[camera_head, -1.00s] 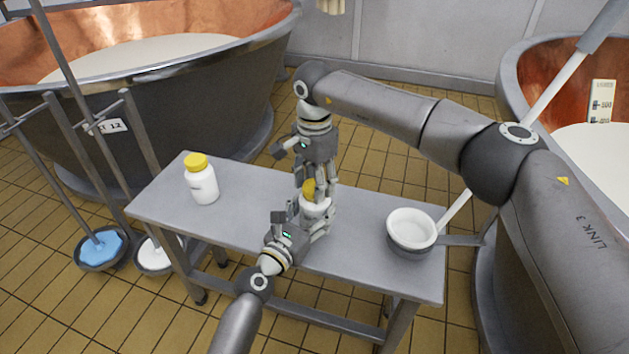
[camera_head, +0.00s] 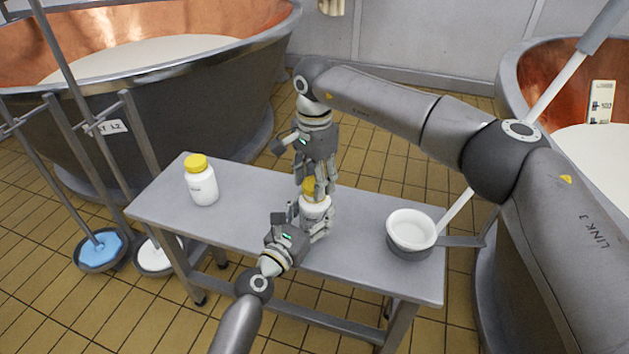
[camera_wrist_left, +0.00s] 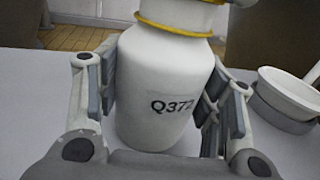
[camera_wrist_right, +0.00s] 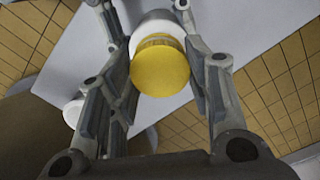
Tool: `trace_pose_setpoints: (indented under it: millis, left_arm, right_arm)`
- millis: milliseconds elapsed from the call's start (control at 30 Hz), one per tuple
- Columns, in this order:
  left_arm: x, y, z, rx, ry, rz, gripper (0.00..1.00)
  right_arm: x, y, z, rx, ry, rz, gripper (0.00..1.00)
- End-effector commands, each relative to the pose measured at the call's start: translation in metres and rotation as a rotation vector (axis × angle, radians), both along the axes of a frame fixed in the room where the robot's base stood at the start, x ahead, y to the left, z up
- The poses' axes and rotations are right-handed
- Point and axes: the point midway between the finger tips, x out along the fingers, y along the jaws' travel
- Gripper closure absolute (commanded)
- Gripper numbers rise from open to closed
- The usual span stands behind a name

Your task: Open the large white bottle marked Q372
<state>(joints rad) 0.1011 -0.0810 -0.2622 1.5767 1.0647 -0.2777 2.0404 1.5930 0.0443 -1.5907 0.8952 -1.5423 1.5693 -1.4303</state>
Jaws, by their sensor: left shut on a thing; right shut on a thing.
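The large white bottle marked Q372 (camera_wrist_left: 165,85) stands upright on the metal table, also seen in the head view (camera_head: 314,208). My left gripper (camera_head: 312,228) is shut around its body; its fingers flank the bottle in the left wrist view (camera_wrist_left: 160,100). My right gripper (camera_head: 318,190) comes from above and is shut on the yellow cap (camera_wrist_right: 160,72). A yellow ring (camera_wrist_left: 180,29) circles the bottle's neck. White neck shows between this ring and a yellow edge at the top of the view. I cannot tell whether the cap still touches the neck.
Another white bottle with a yellow cap (camera_head: 201,182) stands at the table's left end. A white bowl in a grey holder (camera_head: 411,226) is at the right end. Copper vats (camera_head: 190,100) stand behind left and at right. Poled tools with blue and white discs stand left.

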Motion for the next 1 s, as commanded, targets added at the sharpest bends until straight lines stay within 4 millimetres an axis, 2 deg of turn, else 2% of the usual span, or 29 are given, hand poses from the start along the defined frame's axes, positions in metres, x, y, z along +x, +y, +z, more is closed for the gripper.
trace_pose_setpoints:
  millis: [300,667,767,1000]
  left_arm:
    - [0.000,0.000,0.000,0.000,0.001,-0.001,1.00]
    - [0.000,0.000,0.000,0.000,0.001,-0.001,1.00]
    - [0.000,0.000,0.000,0.000,0.001,-0.001,1.00]
    - [0.000,0.000,0.000,0.000,0.001,-0.001,1.00]
  right_arm:
    - [0.000,0.000,0.011,0.000,0.000,0.000,0.82]
    - [0.000,0.000,0.013,0.000,0.000,0.000,0.82]
    - [0.000,0.000,0.019,0.001,-0.002,0.000,0.82]
    - [0.000,0.000,0.048,0.000,-0.001,-0.001,0.82]
